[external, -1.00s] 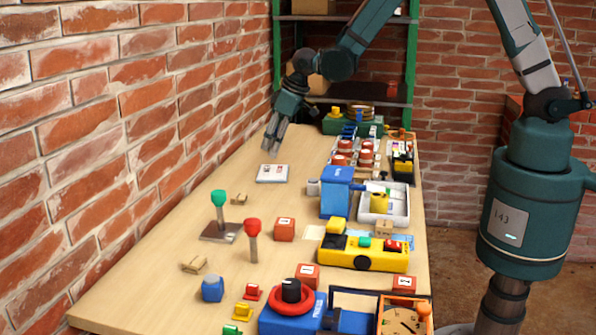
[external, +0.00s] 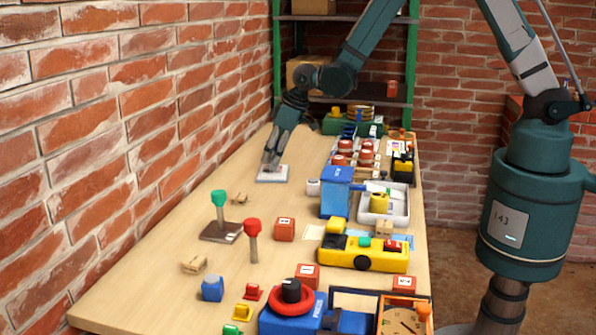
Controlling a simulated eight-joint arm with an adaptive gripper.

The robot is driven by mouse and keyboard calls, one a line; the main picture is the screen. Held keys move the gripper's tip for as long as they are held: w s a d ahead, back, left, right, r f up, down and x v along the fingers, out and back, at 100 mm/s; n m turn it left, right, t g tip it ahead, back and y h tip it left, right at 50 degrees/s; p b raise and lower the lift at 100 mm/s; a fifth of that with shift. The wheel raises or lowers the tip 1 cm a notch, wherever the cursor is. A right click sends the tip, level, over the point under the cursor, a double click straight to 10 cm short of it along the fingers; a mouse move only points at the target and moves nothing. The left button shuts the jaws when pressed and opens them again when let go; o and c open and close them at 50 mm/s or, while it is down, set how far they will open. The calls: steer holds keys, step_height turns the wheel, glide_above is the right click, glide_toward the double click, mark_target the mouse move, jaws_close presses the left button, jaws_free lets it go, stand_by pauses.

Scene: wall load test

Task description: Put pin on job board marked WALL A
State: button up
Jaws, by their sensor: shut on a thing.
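A small white board (external: 281,176) lies flat on the table near the brick wall, toward the far half. My gripper (external: 271,166) points down at the board, with its fingertips at or just above the surface. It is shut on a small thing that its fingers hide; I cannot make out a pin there. The gripper covers much of the board, and its marking is too small to read.
A green-topped post (external: 219,203) and a red-topped post (external: 252,238) stand nearer the camera. The table strip beside the wall is mostly clear.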

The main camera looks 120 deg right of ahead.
steer(key=shift+f, duration=0.3)
steer(key=o, duration=1.1)
steer(key=shift+r, duration=0.2)
steer(key=p+v, duration=0.1)
steer(key=v, duration=1.1)
stand_by(0.4)
